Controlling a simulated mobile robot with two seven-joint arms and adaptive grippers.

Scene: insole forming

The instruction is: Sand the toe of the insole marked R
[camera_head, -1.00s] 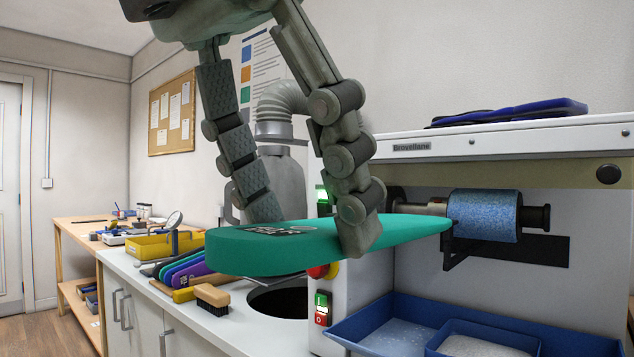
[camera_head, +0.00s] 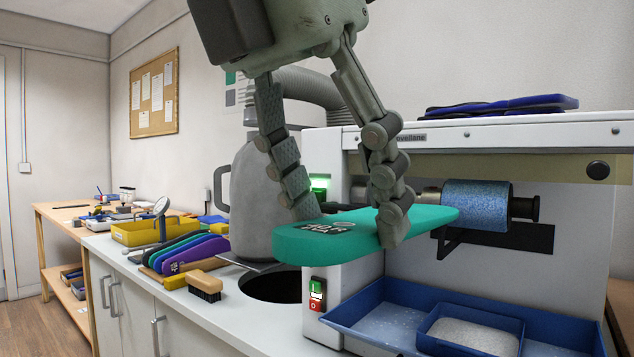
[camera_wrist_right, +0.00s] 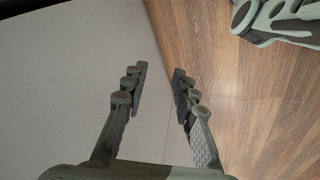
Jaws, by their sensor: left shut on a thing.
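A green insole (camera_head: 330,243) is held in my left gripper (camera_head: 350,222), whose fingers close on it from above. A printed dark mark shows on its top, too small to read with certainty. Its narrow end points right, at the left edge of the blue sanding drum (camera_head: 470,206); I cannot tell if they touch. The drum sits on a horizontal shaft in the white machine (camera_head: 470,137), above a dark bracket. My right gripper (camera_wrist_right: 160,75) shows in the right wrist view, its fingers apart and empty, over the floor beside a pale panel.
A blue tray (camera_head: 360,312) with a smaller bin lies below the drum. On the counter are a brush (camera_head: 205,286), a round dark opening (camera_head: 275,288), more coloured insoles (camera_head: 190,252) and a yellow bin (camera_head: 150,230). A grey canister (camera_head: 250,200) stands behind the insole.

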